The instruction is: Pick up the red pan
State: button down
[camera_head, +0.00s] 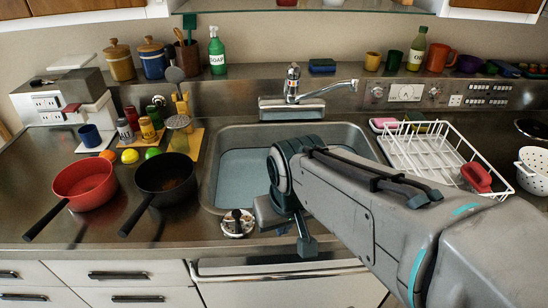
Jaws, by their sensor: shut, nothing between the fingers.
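The red pan (88,186) sits upright on the metal counter at the left, with its black handle pointing to the lower left. A black pan (170,185) stands close to its right, with its handle also toward the front left. My gripper (305,246) is in front of the sink's right part, far to the right of the red pan and apart from it. It is shut and empty, pointing downward. My arm hides part of the sink and the counter's front edge.
A sink (235,172) lies between the pans and a white dish rack (432,150). A small round metal item (238,223) stands at the counter's front edge. A blue mug (90,135), fruit and jars are behind the pans. The front-left counter is clear.

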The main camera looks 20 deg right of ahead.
aim_at(86, 185)
jog(key=k, duration=0.5)
jog(key=u, duration=2.25)
jog(key=i, duration=2.65)
jog(key=z, duration=2.25)
